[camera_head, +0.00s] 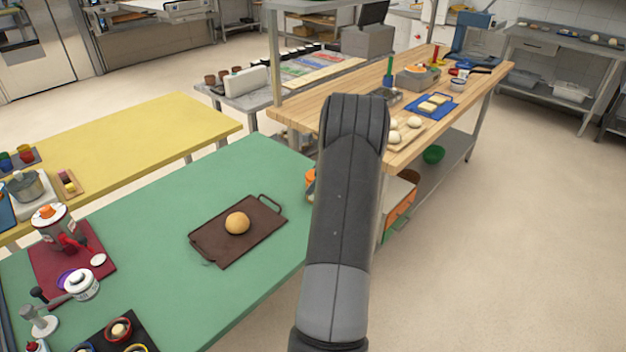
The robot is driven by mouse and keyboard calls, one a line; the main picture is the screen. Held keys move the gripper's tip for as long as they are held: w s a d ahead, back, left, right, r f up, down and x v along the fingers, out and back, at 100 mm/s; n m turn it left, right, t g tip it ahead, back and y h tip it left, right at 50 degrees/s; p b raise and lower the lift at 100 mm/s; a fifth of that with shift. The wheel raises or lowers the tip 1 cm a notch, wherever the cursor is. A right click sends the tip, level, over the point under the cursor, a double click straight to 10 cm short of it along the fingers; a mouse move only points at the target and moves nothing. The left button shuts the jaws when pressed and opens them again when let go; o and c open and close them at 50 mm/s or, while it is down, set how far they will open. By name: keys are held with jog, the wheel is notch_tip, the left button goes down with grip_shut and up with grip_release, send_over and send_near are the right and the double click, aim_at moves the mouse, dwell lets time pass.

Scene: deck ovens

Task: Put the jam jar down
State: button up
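My arm rises through the middle of the view and bends away at the top. My gripper is not visible, so I cannot see whether it holds anything. A small orange item (310,184) shows at the left edge of my arm, by the right end of the green table (165,230). Most of it is hidden, and I cannot tell whether it is the jam jar. A brown tray (260,243) with a handle lies on the green table and carries a round bun (237,223).
A red mat (100,243) with a white-and-orange-topped container (50,214) and a white-lidded pot (81,284) crowd the table's left end. A wooden worktable (300,117) with dough balls stands behind my arm. The floor at right is clear.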

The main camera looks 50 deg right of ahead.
jog(key=o, duration=0.4)
jog(key=v, duration=1.2)
jog(key=w+a+r+n+g+h, duration=0.1)
jog(key=a+r+n, duration=0.35)
jog(key=a, duration=0.65)
jog(key=a+r+n, duration=0.4)
jog(key=a+r, duration=0.1)
jog(key=a, duration=0.5)
jog(key=w+a+r+n+g+h, duration=0.1)
jog(key=a+r+n, duration=0.4)
jog(key=a, duration=0.6)
jog(key=s+a+f+n+t, duration=0.1)
jog(key=s+a+n, duration=0.4)
jog(key=s+a, duration=0.1)
jog(key=s+a+f+n+t+h, duration=0.1)
jog(key=s+a+n, duration=0.4)
jog(key=s+a, duration=0.1)
jog(key=s+a+f+n, duration=0.1)
jog(key=s+a+n, duration=0.4)
jog(key=a, duration=0.3)
jog(key=shift+s+t+h, duration=0.3)
jog(key=shift+s+t, duration=0.1)
jog(key=shift+s, duration=0.3)
